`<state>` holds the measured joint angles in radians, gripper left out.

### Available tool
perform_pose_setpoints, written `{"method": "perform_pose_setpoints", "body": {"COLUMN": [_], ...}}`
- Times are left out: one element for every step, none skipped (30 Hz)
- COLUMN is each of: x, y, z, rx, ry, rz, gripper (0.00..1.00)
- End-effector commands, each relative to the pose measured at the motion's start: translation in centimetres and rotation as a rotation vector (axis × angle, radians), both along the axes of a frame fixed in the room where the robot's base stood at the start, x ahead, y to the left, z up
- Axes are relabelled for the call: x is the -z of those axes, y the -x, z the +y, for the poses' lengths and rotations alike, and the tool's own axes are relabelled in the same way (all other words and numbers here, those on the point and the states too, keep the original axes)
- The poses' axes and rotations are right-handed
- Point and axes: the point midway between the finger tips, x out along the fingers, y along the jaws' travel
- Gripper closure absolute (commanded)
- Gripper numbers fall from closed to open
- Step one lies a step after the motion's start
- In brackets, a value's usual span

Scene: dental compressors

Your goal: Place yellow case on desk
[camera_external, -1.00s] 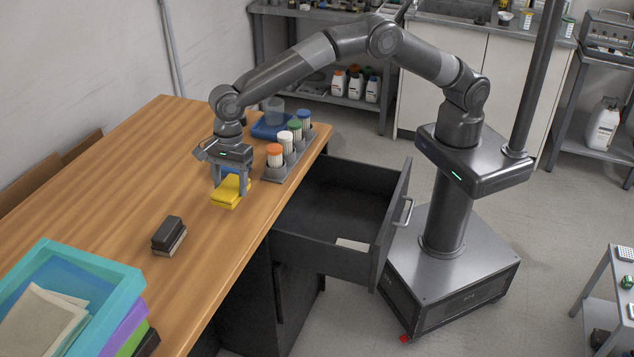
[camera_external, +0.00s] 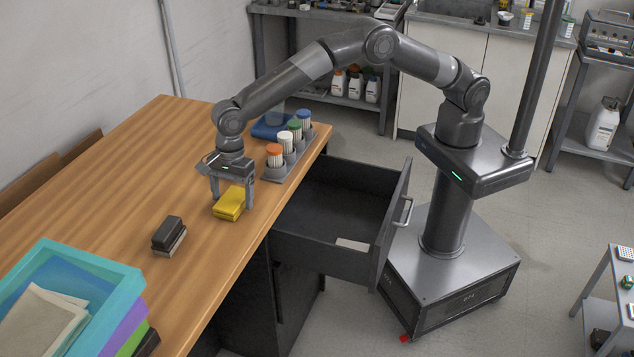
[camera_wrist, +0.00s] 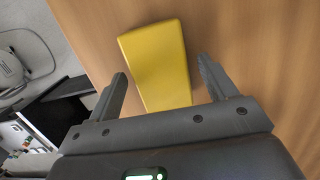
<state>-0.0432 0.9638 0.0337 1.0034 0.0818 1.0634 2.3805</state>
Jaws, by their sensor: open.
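The yellow case (camera_external: 229,204) lies flat on the wooden desk (camera_external: 140,165), near the desk's right edge, in the external view. My gripper (camera_external: 232,203) is open, with one finger to each side of the case. In the wrist view the yellow case (camera_wrist: 158,62) lies on the desk between and beyond the fingertips of my gripper (camera_wrist: 162,72). A gap shows between the case and each finger. The near end of the case is hidden behind the gripper body.
An open dark drawer (camera_external: 330,210) sticks out from the desk. A grey rack (camera_external: 290,158) of bottles with coloured caps and a blue tray (camera_external: 268,128) stand behind the gripper. A dark eraser-like block (camera_external: 168,235) and stacked coloured trays (camera_external: 120,285) are nearer the front.

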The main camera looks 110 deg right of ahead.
Motion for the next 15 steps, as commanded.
{"method": "perform_pose_setpoints", "body": {"x": [0.0,0.0,0.0,-0.1,-0.2,-0.4,-0.7,-1.0,-1.5,-2.0,-2.6,-3.4,-4.1,-4.8,-5.7], "y": [0.0,0.0,0.0,0.0,0.0,0.0,0.0,0.0,0.1,0.1,0.2,0.3,0.3,0.4,0.5], "z": [0.0,0.0,0.0,0.0,0.0,0.0,0.0,-0.1,-0.1,-0.2,-0.2,-0.3,-0.4,-0.5,-0.6], "rx": [0.0,0.0,0.0,0.0,0.0,0.0,0.0,0.0,0.0,0.0,-0.001,-0.001,-0.001,0.001,0.0], "ry": [0.0,0.0,0.0,0.0,0.0,0.0,0.0,0.0,0.001,0.001,0.001,0.001,0.001,0.001,0.001], "rz": [0.0,0.0,0.0,0.0,0.0,-0.001,-0.001,-0.001,-0.002,-0.002,-0.004,-0.004,-0.004,-0.004,-0.004], "gripper": [0.22,0.22,0.22,0.22,0.22,0.22,0.22,0.22,0.22,0.22,0.22,0.22,0.22,0.22,0.22]}}
